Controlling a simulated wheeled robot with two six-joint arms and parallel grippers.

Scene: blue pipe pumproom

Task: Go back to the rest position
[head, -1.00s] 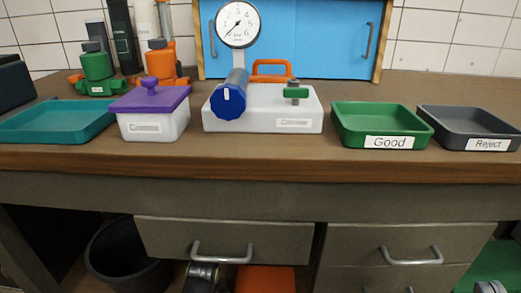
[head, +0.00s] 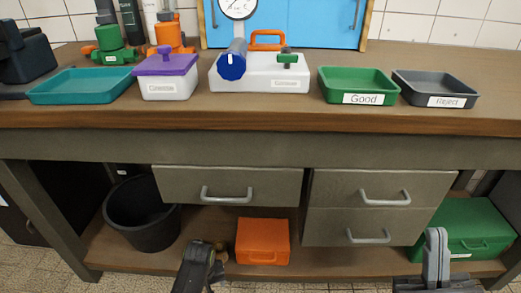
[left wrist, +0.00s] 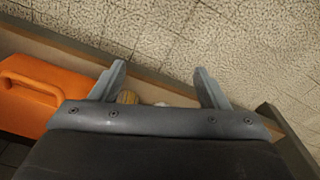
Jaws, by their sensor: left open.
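My left gripper (head: 205,262) is low in the head view, in front of the bench's lower shelf. In the left wrist view its two fingers (left wrist: 161,76) stand wide apart with nothing held between them. My right gripper (head: 437,240) is at the lower right of the head view, in front of the green case (head: 472,228). Its fingers look close together from this angle, and I cannot tell whether they are shut. I see nothing held in it. Both grippers appear below the worktop.
The worktop (head: 300,113) holds a teal tray (head: 80,98), a purple-lidded box (head: 166,85), a white gauge fixture (head: 260,85), a green Good tray (head: 357,98) and a grey Reject tray (head: 436,102). Below are drawers (head: 228,186), a black bin (head: 143,228) and an orange case (head: 262,255).

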